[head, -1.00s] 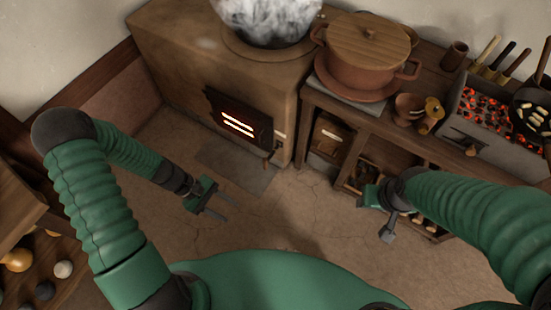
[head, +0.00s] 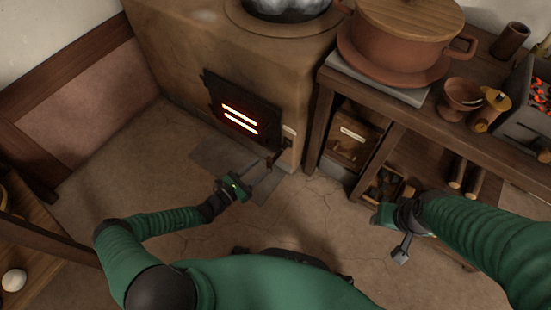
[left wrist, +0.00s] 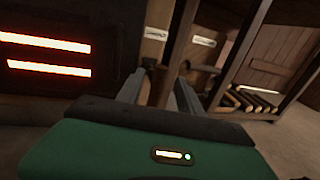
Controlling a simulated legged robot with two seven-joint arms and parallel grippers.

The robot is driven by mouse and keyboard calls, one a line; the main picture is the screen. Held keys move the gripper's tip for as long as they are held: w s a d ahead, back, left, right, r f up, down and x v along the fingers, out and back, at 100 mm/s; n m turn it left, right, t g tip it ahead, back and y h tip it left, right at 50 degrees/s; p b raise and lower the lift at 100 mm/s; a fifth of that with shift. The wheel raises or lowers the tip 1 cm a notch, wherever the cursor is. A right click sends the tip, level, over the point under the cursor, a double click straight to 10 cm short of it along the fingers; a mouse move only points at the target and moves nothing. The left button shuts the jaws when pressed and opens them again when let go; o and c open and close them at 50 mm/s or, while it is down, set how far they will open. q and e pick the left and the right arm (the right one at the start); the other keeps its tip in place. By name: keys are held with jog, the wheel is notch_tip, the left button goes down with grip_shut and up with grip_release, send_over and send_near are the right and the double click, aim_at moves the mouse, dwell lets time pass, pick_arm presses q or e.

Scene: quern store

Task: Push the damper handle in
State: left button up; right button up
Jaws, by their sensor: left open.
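The damper handle (head: 270,162) is a small brown grip at the lower right of the stove (head: 185,50), below a pale label (head: 289,131). In the left wrist view the brown handle (left wrist: 157,86) shows between my fingers; I cannot tell whether they touch it. My left gripper (head: 267,176) is open, low in front of the stove, with its fingers pointing at the handle. Its fingers also show in the left wrist view (left wrist: 159,92). My right gripper (head: 401,248) is at the right, away from the stove, and its jaw opening is unclear.
The glowing fire door (head: 240,117) is left of the handle. A wooden bench (head: 318,115) stands close on the right, with a lidded clay pot (head: 400,45) on top and a labelled drawer (head: 350,140) below. The floor (head: 110,170) before the stove is mostly clear.

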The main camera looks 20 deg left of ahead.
pick_arm(q)
jog(key=b+x, duration=0.2)
jog(key=x, duration=0.5)
jog(key=shift+w+d+f+b, duration=0.15)
jog(key=shift+f+b, duration=0.05)
jog(key=shift+b, duration=0.2)
jog(key=shift+w+d+r, duration=0.15)
jog(key=shift+w+d, duration=0.05)
jog(key=shift+w, duration=0.2)
grip_shut()
dwell(0.4)
